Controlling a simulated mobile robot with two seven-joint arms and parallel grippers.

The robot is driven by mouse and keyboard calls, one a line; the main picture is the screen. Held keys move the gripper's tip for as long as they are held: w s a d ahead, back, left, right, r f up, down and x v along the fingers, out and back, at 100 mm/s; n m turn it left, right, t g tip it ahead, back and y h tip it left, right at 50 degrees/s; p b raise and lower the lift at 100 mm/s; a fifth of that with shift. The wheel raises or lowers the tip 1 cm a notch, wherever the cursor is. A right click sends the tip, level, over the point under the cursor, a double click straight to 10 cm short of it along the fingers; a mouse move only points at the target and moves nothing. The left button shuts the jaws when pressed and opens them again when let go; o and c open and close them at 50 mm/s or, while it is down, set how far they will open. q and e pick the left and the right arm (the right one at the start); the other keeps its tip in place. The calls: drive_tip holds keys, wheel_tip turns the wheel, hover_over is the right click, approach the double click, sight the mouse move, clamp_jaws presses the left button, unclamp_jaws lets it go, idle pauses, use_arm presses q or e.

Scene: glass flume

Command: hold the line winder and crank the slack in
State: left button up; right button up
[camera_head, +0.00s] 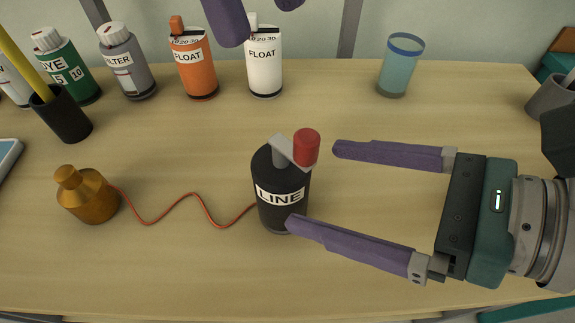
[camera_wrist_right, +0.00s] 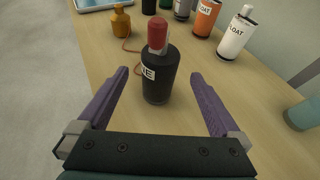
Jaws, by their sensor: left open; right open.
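The line winder (camera_head: 283,205) is a black upright cylinder labelled LINE. A grey crank arm (camera_head: 285,150) with a red knob (camera_head: 306,147) sits on its top. A slack red line (camera_head: 172,211) runs from it to a brass weight (camera_head: 90,198) at the left. My right gripper (camera_head: 315,187) is open at the winder's right side, not closed on it. In the right wrist view the winder (camera_wrist_right: 160,78) stands centred between its fingertips (camera_wrist_right: 160,74). My left gripper (camera_head: 258,16) is open and empty; only its purple fingers show at the top edge, above the far side of the table.
An orange float bottle (camera_head: 196,70), a white float bottle (camera_head: 264,72), a grey filter bottle (camera_head: 128,70) and a green dye bottle (camera_head: 70,75) stand at the back. A blue glass (camera_head: 399,70) is back right. A black pencil cup (camera_head: 62,115) is left. The table front is clear.

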sight(279, 174)
drive_tip(key=x, duration=0.7)
